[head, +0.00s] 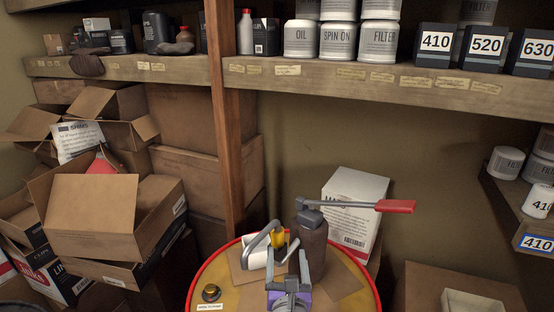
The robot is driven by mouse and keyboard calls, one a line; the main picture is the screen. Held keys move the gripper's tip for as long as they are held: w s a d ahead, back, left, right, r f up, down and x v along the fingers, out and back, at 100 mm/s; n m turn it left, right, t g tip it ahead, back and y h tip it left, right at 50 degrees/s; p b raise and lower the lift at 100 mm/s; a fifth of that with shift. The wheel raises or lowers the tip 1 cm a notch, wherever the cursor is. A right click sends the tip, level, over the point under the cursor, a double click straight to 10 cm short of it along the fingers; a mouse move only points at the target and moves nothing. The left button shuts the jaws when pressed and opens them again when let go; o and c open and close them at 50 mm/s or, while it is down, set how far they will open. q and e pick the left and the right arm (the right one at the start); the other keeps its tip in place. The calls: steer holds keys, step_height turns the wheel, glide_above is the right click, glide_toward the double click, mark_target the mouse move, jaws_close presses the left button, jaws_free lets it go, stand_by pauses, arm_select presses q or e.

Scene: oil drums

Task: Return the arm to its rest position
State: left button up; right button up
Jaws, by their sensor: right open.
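My right gripper (289,285) is at the bottom centre, over the near part of the drum top, with purple and grey parts showing. It is open, and I see nothing held in it. The oil drum (222,281) has a yellow top and a red rim. A dark hand pump (311,244) stands upright on it, just beyond my gripper. Its grey lever with a red grip (395,206) points right. A curved grey spout (262,236) bends to the left, beside a small yellow part (278,238) and a white container (257,256). My left gripper is not in view.
A white box (355,195) stands behind the drum. Cardboard boxes (95,215) are piled at the left. A wooden post (222,120) rises behind the drum to a long shelf (330,73) of cans and filter boxes. A lower shelf (515,195) is at the right.

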steer(key=s+d+f+m+g+h, duration=0.2)
steer(key=s+d+f+m+g, duration=0.15)
steer(key=d+m, duration=0.5)
steer(key=s+d+f+m+g+h, duration=0.25)
steer(key=s+d+f+m, duration=0.2)
steer(key=d+m, duration=0.35)
steer(key=s+f+m+g+y, duration=0.2)
steer(key=s+f+m+g, duration=0.1)
steer(key=s+f+m, duration=0.2)
steer(key=s+a+f+m+g+y, duration=0.1)
steer(key=s+f+m, duration=0.4)
steer(key=m, duration=0.8)
steer(key=s+g+y, duration=0.1)
steer(key=s+g, duration=0.1)
steer(key=s, duration=0.1)
steer(key=shift+s+f, duration=0.35)
steer(key=shift+y, duration=0.25)
